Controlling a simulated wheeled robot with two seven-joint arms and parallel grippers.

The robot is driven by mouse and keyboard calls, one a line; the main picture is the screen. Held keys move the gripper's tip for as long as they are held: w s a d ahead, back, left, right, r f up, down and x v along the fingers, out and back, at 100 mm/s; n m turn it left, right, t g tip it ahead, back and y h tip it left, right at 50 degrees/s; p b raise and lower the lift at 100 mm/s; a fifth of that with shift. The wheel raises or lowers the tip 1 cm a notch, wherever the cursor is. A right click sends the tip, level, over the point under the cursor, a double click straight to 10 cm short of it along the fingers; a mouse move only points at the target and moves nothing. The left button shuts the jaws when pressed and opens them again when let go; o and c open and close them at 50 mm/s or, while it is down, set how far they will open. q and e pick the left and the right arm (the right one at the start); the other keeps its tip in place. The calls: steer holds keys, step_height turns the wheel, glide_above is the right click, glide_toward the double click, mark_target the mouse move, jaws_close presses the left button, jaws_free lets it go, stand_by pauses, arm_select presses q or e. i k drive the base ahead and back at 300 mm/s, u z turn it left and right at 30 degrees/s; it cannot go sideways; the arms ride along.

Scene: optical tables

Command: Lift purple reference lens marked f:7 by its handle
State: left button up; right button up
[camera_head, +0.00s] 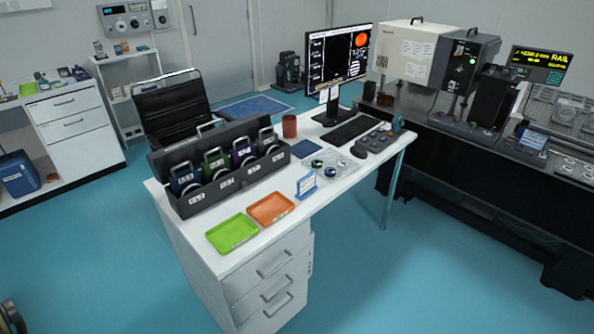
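A purple lens (243,153) with a pale loop handle on top stands in a dark grey open box (232,181) on the white desk. It is third from the left in a row with a blue lens (184,179), a green lens (214,163) and a dark lens (268,142). The box's front wall hides their lower parts. The front wall carries small white labels that are too small to read surely. Neither of my grippers shows in this view.
A green tray (231,234) and an orange tray (271,208) lie in front of the box. A blue sign (306,186), a clear tray (331,164), a brown cup (289,126), a keyboard and a monitor (340,60) stand further right. Floor is clear in front.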

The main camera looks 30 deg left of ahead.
mark_target(244, 155)
steer(key=z, duration=0.45)
steer(key=i, duration=2.65)
steer(key=u, duration=1.85)
steer(key=i, duration=0.8)
steer(key=u, duration=0.8)
